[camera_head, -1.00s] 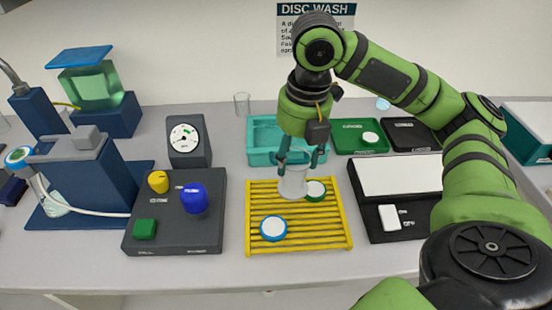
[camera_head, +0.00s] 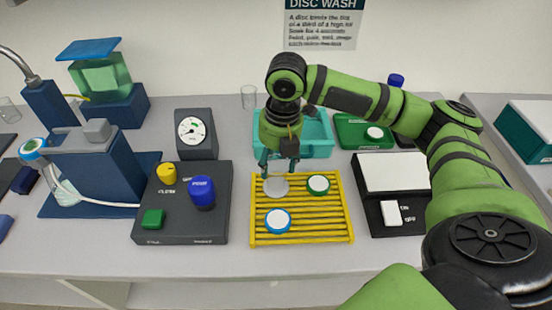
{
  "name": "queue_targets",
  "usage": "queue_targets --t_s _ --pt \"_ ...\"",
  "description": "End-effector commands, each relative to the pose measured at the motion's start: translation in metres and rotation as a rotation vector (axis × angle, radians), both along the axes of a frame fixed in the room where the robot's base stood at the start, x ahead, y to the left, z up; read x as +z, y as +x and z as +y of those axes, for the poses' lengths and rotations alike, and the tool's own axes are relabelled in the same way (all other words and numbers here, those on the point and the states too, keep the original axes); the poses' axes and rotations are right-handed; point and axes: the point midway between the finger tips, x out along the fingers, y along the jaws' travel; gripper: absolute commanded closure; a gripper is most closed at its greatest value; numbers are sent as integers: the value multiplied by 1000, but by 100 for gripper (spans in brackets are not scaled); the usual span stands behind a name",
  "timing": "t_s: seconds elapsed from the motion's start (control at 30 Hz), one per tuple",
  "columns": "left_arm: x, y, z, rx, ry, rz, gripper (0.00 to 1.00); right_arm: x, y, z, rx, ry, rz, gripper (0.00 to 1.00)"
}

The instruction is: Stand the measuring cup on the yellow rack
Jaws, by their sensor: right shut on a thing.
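The yellow slatted rack (camera_head: 325,232) lies on the bench in the middle of the head view. My right gripper (camera_head: 279,166) points down and is shut on the cup's upper part. I cannot tell whether the cup's base touches the slats. A green-rimmed white disc (camera_head: 318,184) lies on the rack to the right of the cup, apart from it. A blue-rimmed white disc (camera_head: 278,220) lies on the rack in front of the cup. My left gripper is not in view.
A teal tub (camera_head: 318,140) stands behind the rack. A dark control box (camera_head: 180,222) with a blue knob (camera_head: 202,192) is close on the left. A black scale-like device (camera_head: 385,215) is on the right. The rack's front right part is bare.

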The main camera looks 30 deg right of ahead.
Motion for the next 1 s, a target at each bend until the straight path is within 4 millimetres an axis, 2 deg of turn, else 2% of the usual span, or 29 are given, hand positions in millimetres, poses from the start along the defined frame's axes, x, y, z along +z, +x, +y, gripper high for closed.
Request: queue_targets --t_s 0.1,0.13,0.2,0.53,0.67,0.77,1.0 --pt "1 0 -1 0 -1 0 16 -2 0 0 0 0 1 75" --pt "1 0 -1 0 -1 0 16 -3 0 0 0 0 1 38" --pt "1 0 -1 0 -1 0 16 -3 0 0 0 0 0 18" --pt "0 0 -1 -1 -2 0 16 -2 0 0 0 1 -1 18" --pt "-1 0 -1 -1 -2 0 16 7 1 0 -1 1 -4 18" --pt "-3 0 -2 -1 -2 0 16 22 0 -1 -1 1 -6 18" --pt "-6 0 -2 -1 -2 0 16 75 -4 -3 -1 1 -6 18"
